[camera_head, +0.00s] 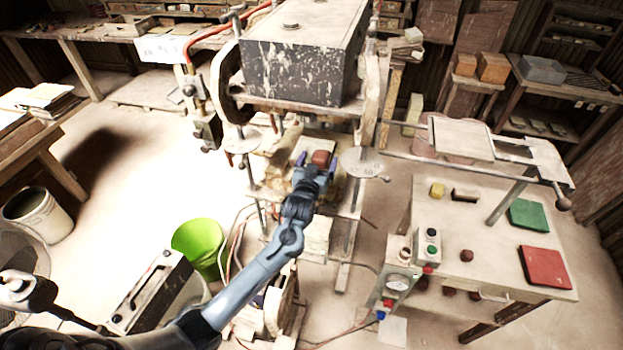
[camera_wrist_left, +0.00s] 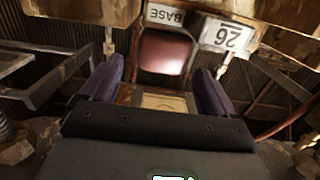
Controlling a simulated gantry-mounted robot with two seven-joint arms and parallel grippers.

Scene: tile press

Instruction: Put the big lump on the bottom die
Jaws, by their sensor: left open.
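The big lump (camera_head: 321,157) is a reddish-brown block inside the press, just past my left gripper (camera_head: 313,171). In the left wrist view the lump (camera_wrist_left: 166,53) shows between and beyond the two purple fingers of my open left gripper (camera_wrist_left: 158,84), with a gap to each finger. A pale framed plate with a square face, likely the bottom die (camera_wrist_left: 165,101), shows between the fingers beside the lump. I cannot tell exactly how the lump bears on it. My right gripper is not in view.
The press's heavy dark upper block (camera_head: 305,62) hangs above, with round posts on both sides of my gripper. A side table (camera_head: 500,267) at right holds a green mat (camera_head: 528,215), a red mat (camera_head: 545,266) and small lumps. A green bucket (camera_head: 199,246) stands left.

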